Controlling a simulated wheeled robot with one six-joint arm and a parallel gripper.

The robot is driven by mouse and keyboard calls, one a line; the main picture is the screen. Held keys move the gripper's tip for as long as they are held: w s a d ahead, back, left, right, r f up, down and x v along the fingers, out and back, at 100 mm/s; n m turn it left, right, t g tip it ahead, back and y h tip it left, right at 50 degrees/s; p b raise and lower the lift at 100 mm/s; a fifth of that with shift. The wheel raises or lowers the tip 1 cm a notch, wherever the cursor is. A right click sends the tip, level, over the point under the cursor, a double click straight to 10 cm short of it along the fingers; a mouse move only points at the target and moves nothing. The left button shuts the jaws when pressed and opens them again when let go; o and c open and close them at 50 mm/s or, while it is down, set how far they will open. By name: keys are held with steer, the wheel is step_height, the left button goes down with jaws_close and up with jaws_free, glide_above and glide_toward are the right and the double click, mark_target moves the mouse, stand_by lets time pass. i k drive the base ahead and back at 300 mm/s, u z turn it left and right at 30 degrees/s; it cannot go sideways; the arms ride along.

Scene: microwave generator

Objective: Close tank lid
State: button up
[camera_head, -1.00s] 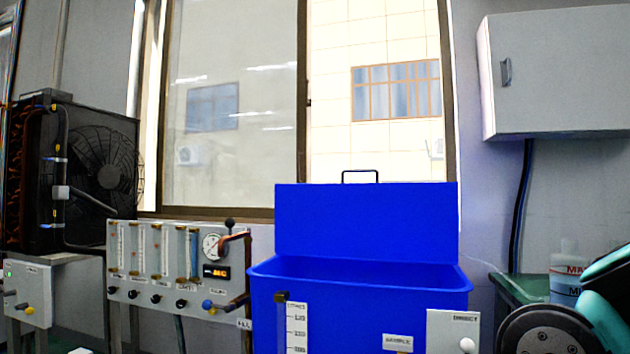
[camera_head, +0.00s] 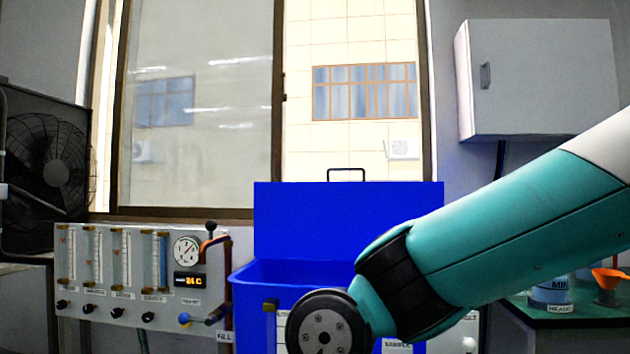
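The blue tank (camera_head: 250,272) stands in the middle of the view below the window. Its blue lid (camera_head: 345,220) is open and stands upright at the tank's back edge. A dark handle (camera_head: 346,171) sticks up from the lid's top edge. My teal arm reaches in from the right and covers the tank's right and front parts. My gripper is not in view; only the arm links and a round dark joint show.
A flowmeter panel (camera_head: 140,272) with a gauge and knobs stands left of the tank. A black fan unit (camera_head: 48,165) is at the far left. A grey wall cabinet (camera_head: 540,80) hangs at upper right. A green bench (camera_head: 580,316) with a bottle and orange funnel (camera_head: 608,277) is at right.

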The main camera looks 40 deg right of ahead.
mark_target(328, 219)
steer(key=i, duration=0.3)
steer(key=z, duration=0.9)
